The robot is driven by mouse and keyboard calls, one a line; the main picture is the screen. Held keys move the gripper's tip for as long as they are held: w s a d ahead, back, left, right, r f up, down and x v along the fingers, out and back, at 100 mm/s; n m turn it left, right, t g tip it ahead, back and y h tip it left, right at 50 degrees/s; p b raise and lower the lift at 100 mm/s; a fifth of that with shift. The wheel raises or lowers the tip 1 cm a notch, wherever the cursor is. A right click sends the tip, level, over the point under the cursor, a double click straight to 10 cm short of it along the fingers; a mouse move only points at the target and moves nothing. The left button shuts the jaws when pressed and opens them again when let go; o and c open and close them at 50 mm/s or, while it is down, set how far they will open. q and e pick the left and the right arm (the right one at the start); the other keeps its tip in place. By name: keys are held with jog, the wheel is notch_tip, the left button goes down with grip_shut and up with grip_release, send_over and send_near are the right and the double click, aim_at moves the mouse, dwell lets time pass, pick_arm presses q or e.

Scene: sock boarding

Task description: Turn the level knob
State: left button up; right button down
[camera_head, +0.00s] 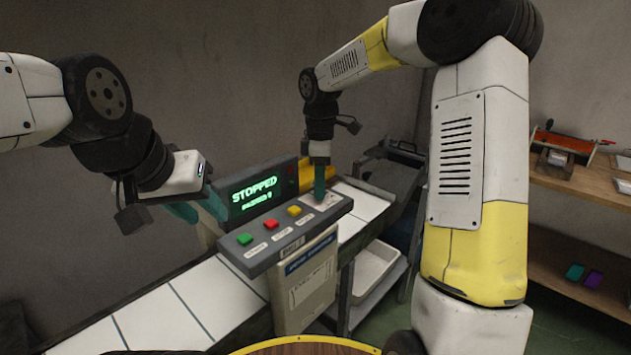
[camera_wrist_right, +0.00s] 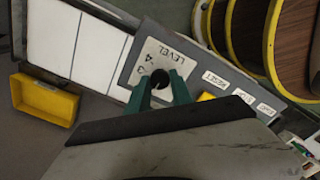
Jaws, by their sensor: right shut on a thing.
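The level knob (camera_wrist_right: 160,78) is a dark round knob on a white plate marked LEVEL (camera_wrist_right: 163,56), with the digits 3 and 4 visible. My right gripper (camera_wrist_right: 161,84) points down at the panel, its teal fingers shut on the knob, one on each side. In the head view my right gripper (camera_head: 320,186) stands at the right end of the control panel (camera_head: 267,254) and hides the knob. My left gripper (camera_head: 199,211) hangs at the left, empty, its teal fingers apart, in front of the display's left side.
The panel has a green button (camera_head: 243,239), a red button (camera_head: 270,225) and a yellow button (camera_head: 294,211). The display (camera_head: 254,193) reads STOPPED. A white segmented conveyor (camera_head: 190,300) runs behind the panel. A yellow bin (camera_wrist_right: 43,99) and a shelf (camera_head: 580,190) stand nearby.

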jog(key=m, duration=0.4)
jog(key=shift+r, duration=0.1)
jog(key=m, duration=0.3)
jog(key=shift+m, duration=0.4)
jog(key=m, duration=0.4)
jog(key=shift+m, duration=1.6)
jog(key=c, duration=1.1)
grip_release()
